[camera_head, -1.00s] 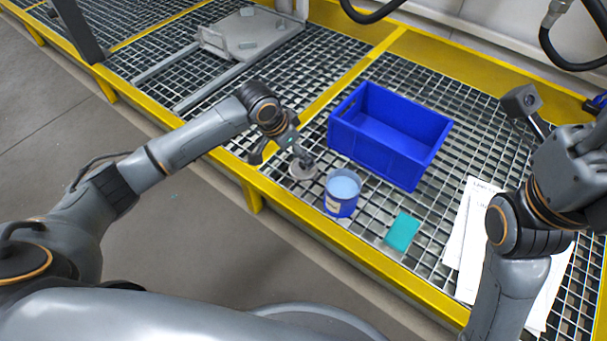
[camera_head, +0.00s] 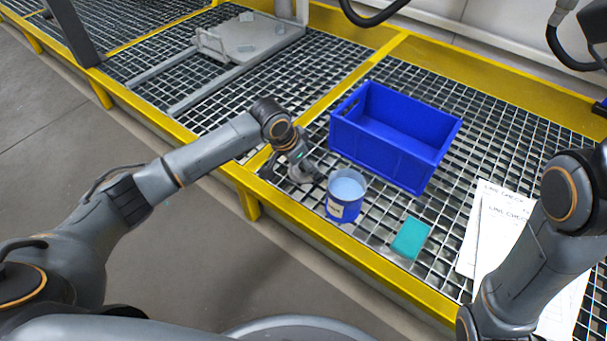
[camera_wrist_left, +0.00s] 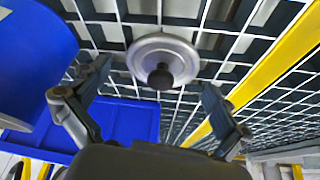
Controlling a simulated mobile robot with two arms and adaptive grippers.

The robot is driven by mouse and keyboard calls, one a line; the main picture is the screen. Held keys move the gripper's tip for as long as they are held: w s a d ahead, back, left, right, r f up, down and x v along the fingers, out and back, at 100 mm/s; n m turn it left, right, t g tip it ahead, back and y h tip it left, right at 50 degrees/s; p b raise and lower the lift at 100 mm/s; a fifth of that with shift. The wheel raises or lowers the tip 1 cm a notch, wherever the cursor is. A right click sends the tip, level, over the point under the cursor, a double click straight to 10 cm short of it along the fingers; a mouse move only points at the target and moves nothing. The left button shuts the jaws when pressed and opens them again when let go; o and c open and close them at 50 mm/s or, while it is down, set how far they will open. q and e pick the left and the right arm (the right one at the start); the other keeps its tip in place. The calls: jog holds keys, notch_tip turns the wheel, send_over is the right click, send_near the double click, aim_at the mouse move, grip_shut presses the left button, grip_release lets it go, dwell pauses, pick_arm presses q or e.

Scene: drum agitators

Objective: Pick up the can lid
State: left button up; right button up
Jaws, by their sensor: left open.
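The can lid is a round grey metal disc with a black knob; it lies on the grating and shows in the left wrist view (camera_wrist_left: 163,60). In the head view my left gripper (camera_head: 291,168) partly hides the lid (camera_head: 303,178). In the left wrist view my open left gripper (camera_wrist_left: 150,100) has a finger on each side, with the knob between and beyond them. The fingers look apart from the knob. The blue can (camera_head: 345,195) stands open, with pale blue contents, just right of the lid. My right gripper is out of view.
A blue crate (camera_head: 395,135) stands behind the can. A teal block (camera_head: 410,238) and white papers (camera_head: 490,225) lie to the right. A yellow frame edge (camera_head: 350,255) runs along the front. A grey plate (camera_head: 245,38) sits at the back left.

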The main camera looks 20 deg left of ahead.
pick_arm(q)
jog(key=shift+r, duration=0.1)
jog(key=c, duration=1)
jog(key=shift+c, duration=0.5)
jog(key=shift+c, duration=0.2)
jog(key=shift+s+f, duration=0.2)
jog(key=shift+r, duration=0.1)
